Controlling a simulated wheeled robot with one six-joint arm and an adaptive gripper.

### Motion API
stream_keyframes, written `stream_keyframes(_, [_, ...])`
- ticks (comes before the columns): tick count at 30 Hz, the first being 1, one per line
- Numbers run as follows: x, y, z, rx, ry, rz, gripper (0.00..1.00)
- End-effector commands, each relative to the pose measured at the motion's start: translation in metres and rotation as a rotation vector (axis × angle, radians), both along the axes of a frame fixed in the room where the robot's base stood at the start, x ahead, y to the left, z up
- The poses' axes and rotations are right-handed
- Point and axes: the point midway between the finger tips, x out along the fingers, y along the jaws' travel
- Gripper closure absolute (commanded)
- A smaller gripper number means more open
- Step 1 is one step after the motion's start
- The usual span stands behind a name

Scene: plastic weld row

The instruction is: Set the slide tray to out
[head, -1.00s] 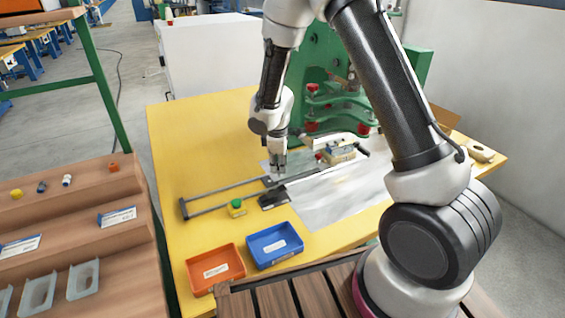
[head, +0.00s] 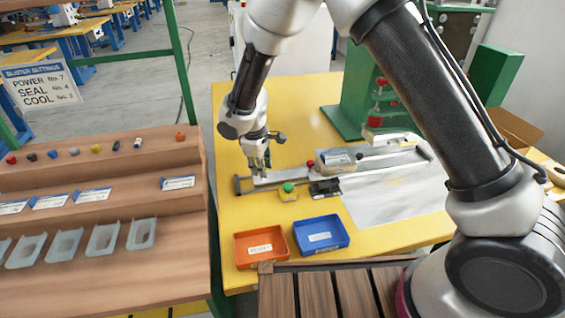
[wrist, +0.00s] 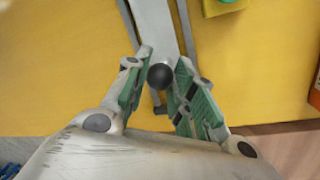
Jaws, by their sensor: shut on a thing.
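The slide tray (head: 338,163) sits on a pair of rails on the yellow table, with a clear piece on top. A pale flat bar (head: 290,176) runs from it to the left. My gripper (head: 258,172) is at the left end of this bar, near the closed end of the rails (head: 238,185). In the wrist view, my gripper (wrist: 160,85) is shut on a round black knob (wrist: 160,76) at the end of the grey bar. The knob is hidden by the fingers in the head view.
A green button on a yellow box (head: 288,190) stands just in front of the rails. An orange bin (head: 260,247) and a blue bin (head: 321,234) are at the table's front edge. A green press (head: 385,85) stands behind. A wooden stepped rack (head: 100,210) is at left.

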Motion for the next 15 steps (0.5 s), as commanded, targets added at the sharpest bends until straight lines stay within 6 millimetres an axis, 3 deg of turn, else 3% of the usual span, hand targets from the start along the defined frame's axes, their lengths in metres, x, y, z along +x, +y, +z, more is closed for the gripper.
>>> stream_keyframes(6, [-0.006, 0.030, -0.001, 0.000, 0.001, 0.000, 1.00])
stream_keyframes(15, [-0.009, 0.043, 0.000, 0.000, 0.000, 0.000, 1.00])
